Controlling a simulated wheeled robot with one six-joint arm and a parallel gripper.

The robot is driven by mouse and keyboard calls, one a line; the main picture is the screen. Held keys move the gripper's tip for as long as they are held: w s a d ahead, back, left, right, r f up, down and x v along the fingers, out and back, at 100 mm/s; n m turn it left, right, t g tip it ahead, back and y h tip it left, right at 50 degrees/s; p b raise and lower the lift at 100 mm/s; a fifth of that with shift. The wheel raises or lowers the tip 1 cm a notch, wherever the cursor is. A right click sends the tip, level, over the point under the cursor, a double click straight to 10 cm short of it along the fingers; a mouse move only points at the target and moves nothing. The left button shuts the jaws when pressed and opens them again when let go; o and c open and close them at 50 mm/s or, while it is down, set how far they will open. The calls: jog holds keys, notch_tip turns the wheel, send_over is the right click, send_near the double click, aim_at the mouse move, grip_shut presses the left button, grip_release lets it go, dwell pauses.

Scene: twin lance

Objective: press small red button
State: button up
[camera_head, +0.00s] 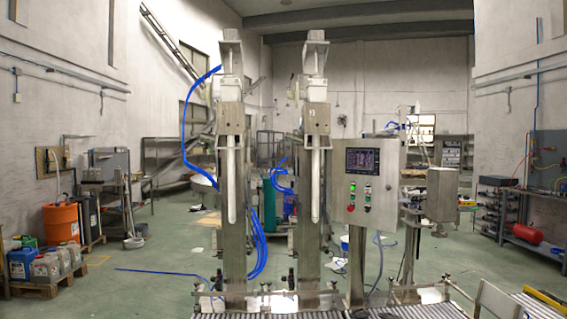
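A grey metal control box (388,158) stands on a post right of the middle. It carries a dark screen (362,161) with two short columns of small buttons below it. The other buttons are too small to tell apart surely. Nothing blocks the front of the box. My gripper is not in view.
Two tall metal lance columns (233,262) (310,258) stand left of the box, with blue hoses (187,150) around them. A roller conveyor (425,311) runs along the front. An orange drum (61,223) and canisters (47,268) stand at the left. Open green floor (140,270) lies at left.

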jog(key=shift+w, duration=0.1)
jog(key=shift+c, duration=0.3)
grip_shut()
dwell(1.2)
